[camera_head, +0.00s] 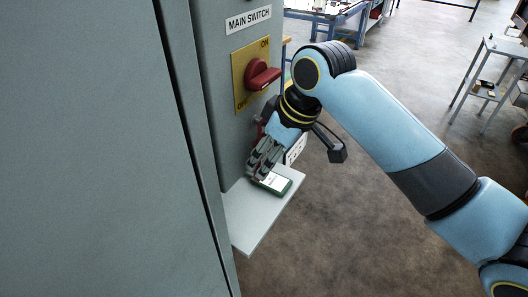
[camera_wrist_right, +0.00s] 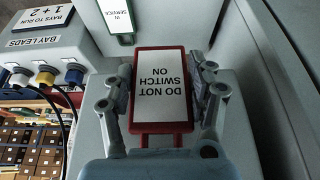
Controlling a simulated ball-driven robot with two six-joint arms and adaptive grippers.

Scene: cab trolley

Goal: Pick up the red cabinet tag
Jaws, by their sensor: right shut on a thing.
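The red cabinet tag (camera_wrist_right: 161,91), a red-framed plate with a white face reading "DO NOT SWITCH ON", shows in the right wrist view between my fingers. My right gripper (camera_wrist_right: 162,97) is shut on it, one finger at each side edge. In the head view, my right gripper (camera_head: 262,170) is low over the shelf (camera_head: 250,222) on the cabinet's side. The red tag is hard to make out there behind the fingers. My left gripper is not in view.
A green-framed tag (camera_head: 272,182) lies on the shelf and shows as "IN SERVICE" in the wrist view (camera_wrist_right: 118,17). Above is the red main switch knob (camera_head: 262,75) on a yellow plate. A box with bay leads (camera_wrist_right: 45,45) is beside the shelf. A trolley (camera_head: 487,80) stands far right.

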